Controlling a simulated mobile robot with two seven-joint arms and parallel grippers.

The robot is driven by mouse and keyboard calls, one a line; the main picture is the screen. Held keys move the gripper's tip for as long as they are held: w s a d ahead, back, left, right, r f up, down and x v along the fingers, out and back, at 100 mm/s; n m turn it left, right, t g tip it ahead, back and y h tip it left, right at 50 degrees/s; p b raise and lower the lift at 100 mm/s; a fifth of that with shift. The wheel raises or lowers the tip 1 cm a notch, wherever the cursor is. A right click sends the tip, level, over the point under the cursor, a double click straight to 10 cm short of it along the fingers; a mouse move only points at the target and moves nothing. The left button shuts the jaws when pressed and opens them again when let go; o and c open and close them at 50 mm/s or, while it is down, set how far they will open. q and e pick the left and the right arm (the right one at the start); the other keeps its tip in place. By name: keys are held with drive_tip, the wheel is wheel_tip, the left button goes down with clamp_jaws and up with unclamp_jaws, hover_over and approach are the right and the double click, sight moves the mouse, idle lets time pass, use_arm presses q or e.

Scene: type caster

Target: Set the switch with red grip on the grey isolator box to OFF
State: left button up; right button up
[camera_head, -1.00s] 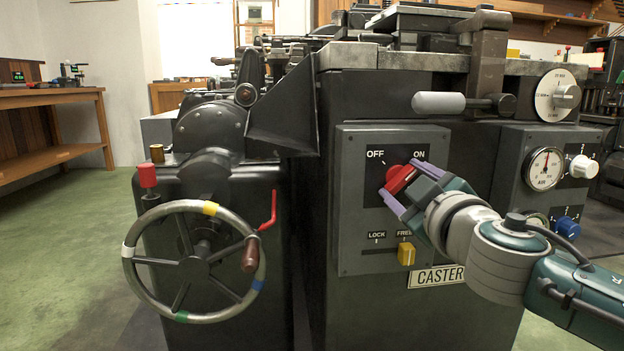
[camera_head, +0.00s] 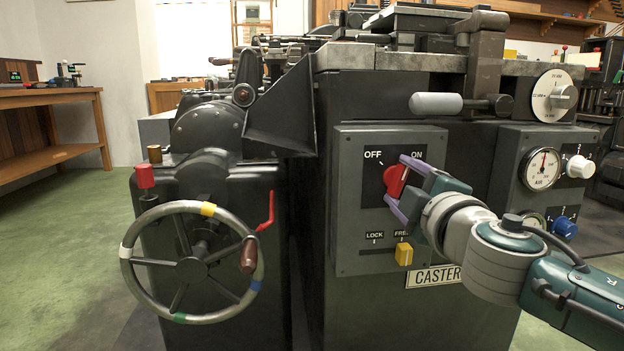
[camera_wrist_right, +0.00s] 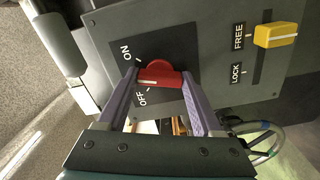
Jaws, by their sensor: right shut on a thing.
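The grey isolator box (camera_head: 350,215) is on the front of the dark machine, with OFF at upper left and ON at upper right of its dial. The red grip of the switch (camera_head: 394,181) stands nearly upright, between the two marks. My right gripper (camera_head: 397,184) is shut on it, one lilac finger on each side. In the right wrist view the red grip (camera_wrist_right: 159,74) is between the fingers, its white line pointing between ON and OFF, closer to OFF. My left gripper is not in view.
A yellow LOCK/FREE slider (camera_head: 404,254) is just below the switch, at FREE. A grey-handled lever (camera_head: 437,103) sticks out above the box. A gauge panel (camera_head: 513,180) is to the right, and a handwheel (camera_head: 193,262) to the left.

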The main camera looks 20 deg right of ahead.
drive_tip(key=n, duration=0.6)
drive_tip(key=shift+r+p, duration=0.1)
drive_tip(key=shift+p, duration=0.3)
drive_tip(key=n+p, duration=0.1)
drive_tip(key=n, duration=0.5)
drive_tip(key=shift+n, duration=0.4)
drive_tip(key=o, duration=1.4)
drive_tip(key=shift+c, duration=0.2)
